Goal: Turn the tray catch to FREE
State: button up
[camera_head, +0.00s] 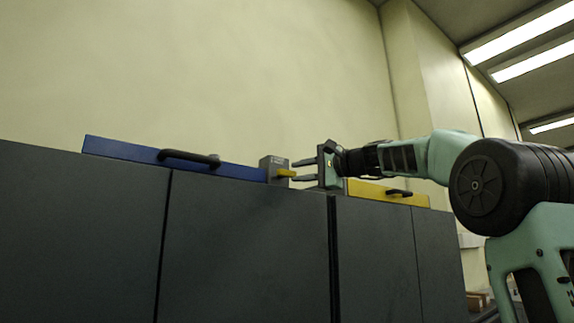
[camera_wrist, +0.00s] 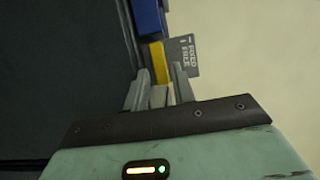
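The tray catch is a grey block (camera_head: 272,163) with a yellow lever (camera_head: 285,173), on top of the dark cabinet beside the blue tray front (camera_head: 130,150). In the wrist view, the yellow lever (camera_wrist: 159,62) points toward my gripper, and a grey label plate (camera_wrist: 185,55) beside it has small lettering that seems to read FIXED and FREE. I cannot tell which mark the lever is at. My gripper (camera_head: 296,171) is open, with its fingertips on either side of the lever's end. In the wrist view, the fingers (camera_wrist: 160,72) show narrow gaps to the lever.
A black handle (camera_head: 188,157) sits on the blue front. A yellow panel with a black handle (camera_head: 370,190) lies to the right of my gripper. The dark cabinet doors (camera_head: 240,240) fill the space below. A pale wall stands behind, with open air above the cabinet.

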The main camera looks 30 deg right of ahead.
aim_at(290, 173)
jog(key=shift+p+x, duration=0.95)
jog(key=shift+x, duration=1.4)
grip_shut()
